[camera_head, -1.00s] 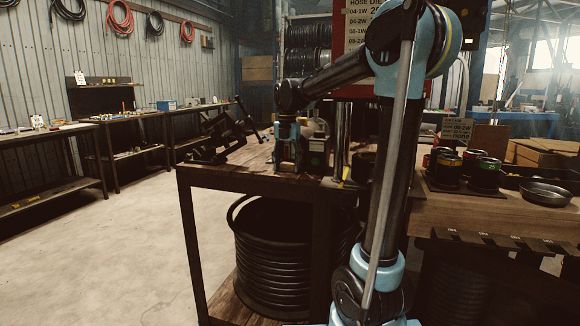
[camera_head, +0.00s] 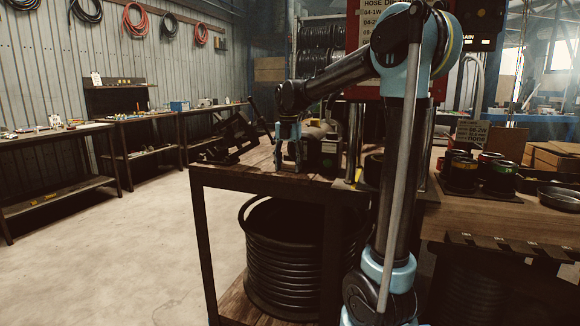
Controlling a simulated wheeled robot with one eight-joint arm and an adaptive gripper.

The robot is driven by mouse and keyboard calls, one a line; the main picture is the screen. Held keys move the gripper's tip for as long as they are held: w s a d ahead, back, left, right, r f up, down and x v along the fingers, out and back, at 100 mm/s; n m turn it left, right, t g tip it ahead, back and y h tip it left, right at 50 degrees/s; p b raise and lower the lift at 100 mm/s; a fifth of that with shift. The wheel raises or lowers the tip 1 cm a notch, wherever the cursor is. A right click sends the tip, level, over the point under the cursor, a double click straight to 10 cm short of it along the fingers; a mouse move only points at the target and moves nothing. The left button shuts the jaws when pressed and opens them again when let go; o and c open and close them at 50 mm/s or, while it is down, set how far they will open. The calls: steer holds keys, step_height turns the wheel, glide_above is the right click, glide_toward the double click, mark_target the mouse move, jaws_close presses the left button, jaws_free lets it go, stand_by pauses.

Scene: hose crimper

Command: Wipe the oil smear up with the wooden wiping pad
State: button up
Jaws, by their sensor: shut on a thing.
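My gripper (camera_head: 290,164) points down at the top of the wooden workbench (camera_head: 262,167), near its front edge. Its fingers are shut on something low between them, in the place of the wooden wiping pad. The pad is too small and dark to make out, and the fingers cover most of it. The fingertips are at or just above the bench top; I cannot tell if the pad touches it. I cannot make out the oil smear on the dark wood.
A black clamp-like device (camera_head: 230,138) stands left of my gripper. A dark container (camera_head: 328,157) stands close on its right, before the red crimper (camera_head: 368,28). Dark die pots (camera_head: 463,172) and a metal dish (camera_head: 560,198) stand on the right-hand bench. Floor at left is clear.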

steer(key=shift+r, duration=0.1)
steer(key=shift+r, duration=1.2)
step_height(320, 180, up, 2)
steer(key=shift+w, duration=0.1)
steer(key=c, duration=0.6)
steer(key=shift+r, duration=0.4)
steer(key=shift+c, duration=0.4)
steer(key=shift+r, duration=1.35)
steer(key=shift+s+a+r, duration=0.1)
steer(key=shift+s+a, duration=0.1)
